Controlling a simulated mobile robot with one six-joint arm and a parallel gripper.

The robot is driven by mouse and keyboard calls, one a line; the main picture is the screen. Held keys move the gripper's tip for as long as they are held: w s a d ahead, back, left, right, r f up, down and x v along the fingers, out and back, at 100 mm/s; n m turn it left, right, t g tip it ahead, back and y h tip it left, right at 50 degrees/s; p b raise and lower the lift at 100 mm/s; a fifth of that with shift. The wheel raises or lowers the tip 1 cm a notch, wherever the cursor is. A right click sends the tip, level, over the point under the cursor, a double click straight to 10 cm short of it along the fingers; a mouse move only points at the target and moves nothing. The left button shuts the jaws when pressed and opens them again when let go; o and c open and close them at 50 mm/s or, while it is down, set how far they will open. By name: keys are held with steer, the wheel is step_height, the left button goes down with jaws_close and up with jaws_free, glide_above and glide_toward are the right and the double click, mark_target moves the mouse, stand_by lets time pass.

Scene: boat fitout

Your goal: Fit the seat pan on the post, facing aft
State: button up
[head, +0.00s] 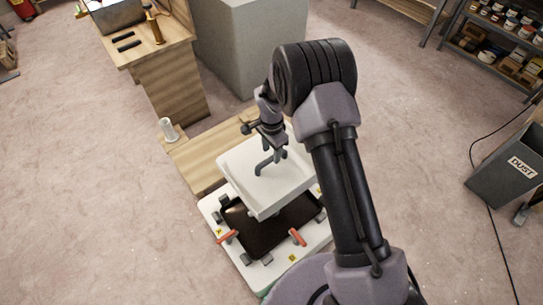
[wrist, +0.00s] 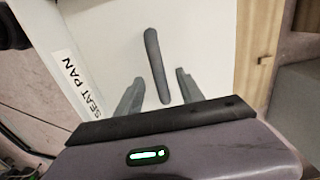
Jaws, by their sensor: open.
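The seat pan (head: 243,168) is a white, shallow, box-like piece lying over the black-floored carrier in the head view. The wrist view shows its white top (wrist: 205,40) with a "SEAT PAN" label and a dark grey bar handle (wrist: 154,60). My gripper (head: 268,168) is over the pan, pointing down. In the wrist view my gripper (wrist: 158,88) is open, with one finger on either side of the handle's near end; I cannot tell whether they touch it. A short white cylinder (head: 168,130), likely the post, stands upright on a wooden surface, left of the pan. The pan's underside is hidden.
The carrier (head: 209,205) has a white rim, dark blocks and orange clamps (head: 297,237). A wooden bench (head: 170,75) and a grey block (head: 238,45) stand behind. A dust bin (head: 505,170) and shelves (head: 500,45) are at right. The left floor is clear.

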step_height(320, 180, up, 13)
steer(key=p, duration=0.2)
steer(key=shift+f+p, duration=0.2)
steer(key=shift+p, duration=0.1)
